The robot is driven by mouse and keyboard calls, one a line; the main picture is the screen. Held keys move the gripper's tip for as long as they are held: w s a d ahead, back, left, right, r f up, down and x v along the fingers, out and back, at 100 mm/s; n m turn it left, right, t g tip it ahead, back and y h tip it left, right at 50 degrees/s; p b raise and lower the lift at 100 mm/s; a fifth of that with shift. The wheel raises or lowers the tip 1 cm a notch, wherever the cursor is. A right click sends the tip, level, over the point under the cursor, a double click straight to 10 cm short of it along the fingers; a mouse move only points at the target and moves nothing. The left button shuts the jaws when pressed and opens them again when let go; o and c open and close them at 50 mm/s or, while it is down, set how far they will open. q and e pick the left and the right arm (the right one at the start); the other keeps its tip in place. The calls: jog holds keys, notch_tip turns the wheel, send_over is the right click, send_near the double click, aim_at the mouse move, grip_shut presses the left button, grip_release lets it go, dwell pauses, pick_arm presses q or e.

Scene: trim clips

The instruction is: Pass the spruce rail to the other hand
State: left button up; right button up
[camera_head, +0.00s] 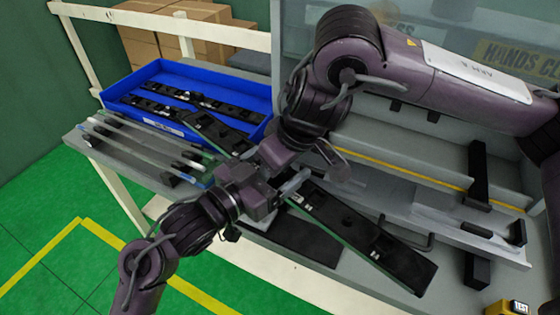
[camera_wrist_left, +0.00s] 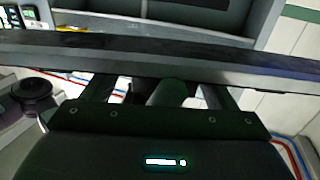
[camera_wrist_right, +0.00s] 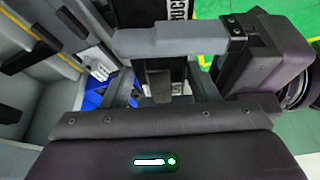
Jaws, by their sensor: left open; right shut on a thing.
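The spruce rail appears to be the long black bar (camera_head: 408,262) with a green edge, slanting down to the right from where my two grippers meet. A long dark bar (camera_wrist_left: 150,58), likely the same rail, crosses close in front of the fingers in the left wrist view. My right gripper (camera_head: 282,160) is shut on the rail, partly hidden behind its own arm. My left gripper (camera_head: 268,188) is open beside it, close to the rail. The right wrist view shows the right fingers (camera_wrist_right: 165,88) and my left gripper close by. Exact finger contact is hidden.
A blue bin (camera_head: 190,72) with several black rails stands at the back left. Several pale strips (camera_head: 135,142) lie before it. A dark mat (camera_head: 308,240) lies near the table's front edge. A grey fixture (camera_head: 440,190) with black blocks is at the right.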

pick_arm(q)
jog(key=shift+w+d, duration=0.2)
jog(key=shift+d, duration=0.1)
jog(key=shift+c, duration=0.4)
jog(key=c, duration=1)
jog(key=shift+s, duration=0.1)
jog(key=shift+c, duration=0.9)
pick_arm(e)
jog(key=o, duration=1.2)
jog(key=shift+o, duration=0.3)
jog(key=shift+s, duration=0.1)
pick_arm(q)
jog(key=shift+a, duration=0.1)
pick_arm(e)
jog(key=shift+s+a, duration=0.1)
jog(key=shift+a, duration=0.05)
pick_arm(q)
jog(key=shift+w, duration=0.2)
